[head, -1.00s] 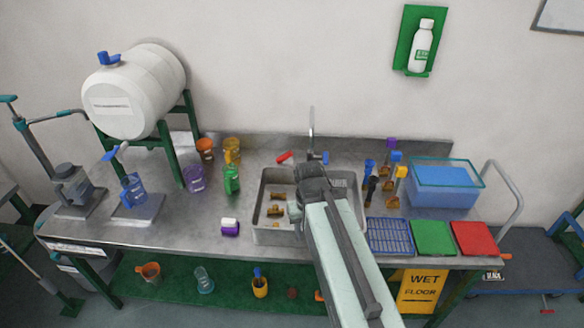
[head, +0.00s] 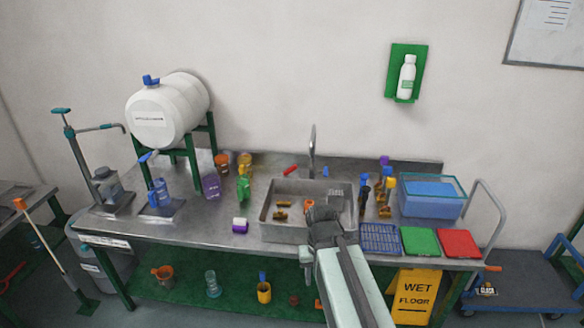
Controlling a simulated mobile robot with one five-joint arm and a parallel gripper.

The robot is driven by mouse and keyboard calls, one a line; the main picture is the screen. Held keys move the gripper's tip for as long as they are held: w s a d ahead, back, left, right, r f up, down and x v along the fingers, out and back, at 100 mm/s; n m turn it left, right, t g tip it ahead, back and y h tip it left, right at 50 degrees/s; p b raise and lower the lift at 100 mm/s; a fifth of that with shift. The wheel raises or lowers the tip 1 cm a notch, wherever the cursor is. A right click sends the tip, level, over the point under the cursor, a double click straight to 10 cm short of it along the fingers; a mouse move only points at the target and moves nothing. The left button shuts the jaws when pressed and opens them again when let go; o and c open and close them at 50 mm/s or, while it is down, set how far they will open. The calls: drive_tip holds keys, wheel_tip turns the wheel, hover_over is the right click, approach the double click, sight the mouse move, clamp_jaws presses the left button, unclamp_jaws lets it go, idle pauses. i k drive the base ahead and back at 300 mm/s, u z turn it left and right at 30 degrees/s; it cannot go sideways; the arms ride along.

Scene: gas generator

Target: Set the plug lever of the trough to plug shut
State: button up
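The trough is the grey metal basin (head: 268,233) set in the steel bench. Several brown pieces lie on its left floor, with a small orange-red piece (head: 308,204) near its middle. A red handle (head: 290,170) and a small blue piece (head: 325,171) sit behind it, on either side of the tall spout (head: 312,140). I cannot tell which part is the plug lever. My gripper (head: 323,213) is dark and seen from behind, over the front right part of the trough. Its fingertips are hidden, so its opening and any contact cannot be seen.
A blue rack (head: 380,239), a green mat (head: 419,241) and a red mat (head: 459,243) lie right of the trough. Several brushes and a blue-filled tank (head: 430,205) stand behind them. A purple-and-white block (head: 240,225) is left. A yellow wet-floor sign (head: 415,296) stands below.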

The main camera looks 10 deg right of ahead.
sight(294, 167)
drive_tip(key=u, duration=0.45)
drive_tip(key=i, duration=1.35)
drive_tip(key=u, duration=0.5)
drive_tip(key=i, duration=0.35)
drive_tip(key=u, duration=0.25)
drive_tip(key=k, duration=0.85)
drive_tip(key=u, duration=0.15)
drive_tip(key=i, duration=0.9)
drive_tip(key=z, duration=0.05)
